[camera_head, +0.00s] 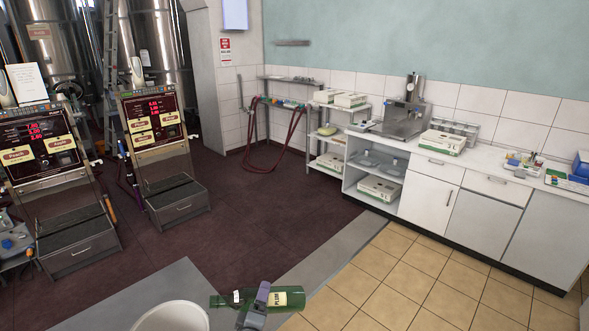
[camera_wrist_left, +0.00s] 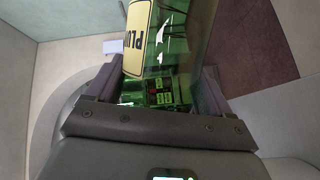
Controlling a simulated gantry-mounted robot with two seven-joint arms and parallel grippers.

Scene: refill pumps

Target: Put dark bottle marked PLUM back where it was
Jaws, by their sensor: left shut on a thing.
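The dark green bottle (camera_head: 288,299) with a cream PLUM label lies horizontally in my left gripper (camera_head: 257,300) at the bottom of the head view. Its neck end points left, above or beside the rim of a white round container (camera_head: 172,318). In the left wrist view the bottle (camera_wrist_left: 165,60) fills the space between the two fingers of my left gripper (camera_wrist_left: 155,88), with part of the yellow label showing. The gripper is shut on it. My right gripper is not in view.
Two refill pumps (camera_head: 40,145) (camera_head: 157,125) with red displays stand at the left. A white counter (camera_head: 476,176) with boxes and small items runs along the right wall. A shelf (camera_head: 325,122) stands at the back. The dark red floor between is clear.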

